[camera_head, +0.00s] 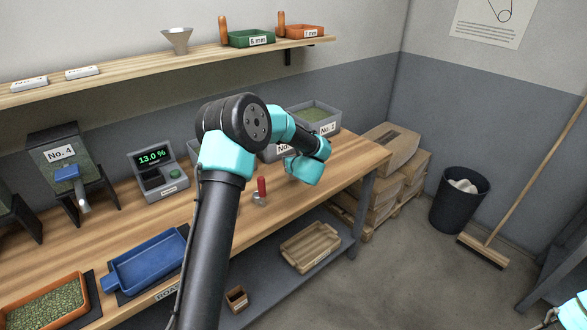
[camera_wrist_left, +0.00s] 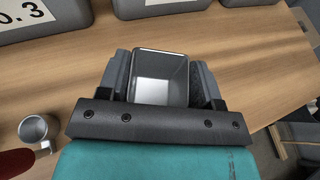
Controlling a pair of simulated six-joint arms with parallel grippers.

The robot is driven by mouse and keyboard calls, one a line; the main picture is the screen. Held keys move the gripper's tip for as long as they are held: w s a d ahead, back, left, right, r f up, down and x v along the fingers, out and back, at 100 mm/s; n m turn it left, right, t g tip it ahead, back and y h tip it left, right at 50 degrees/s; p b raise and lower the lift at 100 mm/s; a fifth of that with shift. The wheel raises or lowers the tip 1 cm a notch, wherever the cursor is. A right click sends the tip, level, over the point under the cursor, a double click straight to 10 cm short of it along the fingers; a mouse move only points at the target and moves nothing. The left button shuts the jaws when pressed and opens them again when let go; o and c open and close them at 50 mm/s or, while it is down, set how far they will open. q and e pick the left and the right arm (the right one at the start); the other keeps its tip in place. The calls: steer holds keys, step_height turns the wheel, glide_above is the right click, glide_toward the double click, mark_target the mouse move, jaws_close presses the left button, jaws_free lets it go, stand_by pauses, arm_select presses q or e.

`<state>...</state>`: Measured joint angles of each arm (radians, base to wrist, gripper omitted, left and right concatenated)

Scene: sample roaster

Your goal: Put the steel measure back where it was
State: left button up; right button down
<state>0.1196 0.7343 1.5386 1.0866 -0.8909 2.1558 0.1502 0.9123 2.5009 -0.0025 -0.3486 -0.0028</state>
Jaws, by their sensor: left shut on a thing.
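The steel measure (camera_wrist_left: 160,68), a shiny square-sided vessel, is between the fingers of my left gripper (camera_wrist_left: 162,80) in the left wrist view. The gripper is shut on it, with one finger on each side. The wooden bench top shows around it; I cannot tell whether the measure touches the bench. In the head view my left arm reaches over the bench toward the grey bins, and its fingers and the measure are hidden behind the teal wrist.
A small metal cup (camera_wrist_left: 36,130) with a red handle (camera_head: 262,187) stands on the bench beside my left gripper. Grey labelled bins (camera_head: 316,113) line the back. A moisture meter (camera_head: 159,173), a blue tray (camera_head: 147,262) and an orange tray of beans (camera_head: 42,304) lie left.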

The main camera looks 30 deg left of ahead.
arm_select(q)
steer(key=shift+f, duration=1.75)
steer(key=shift+f, duration=0.1)
steer(key=o, duration=1)
steer(key=v, duration=1.2)
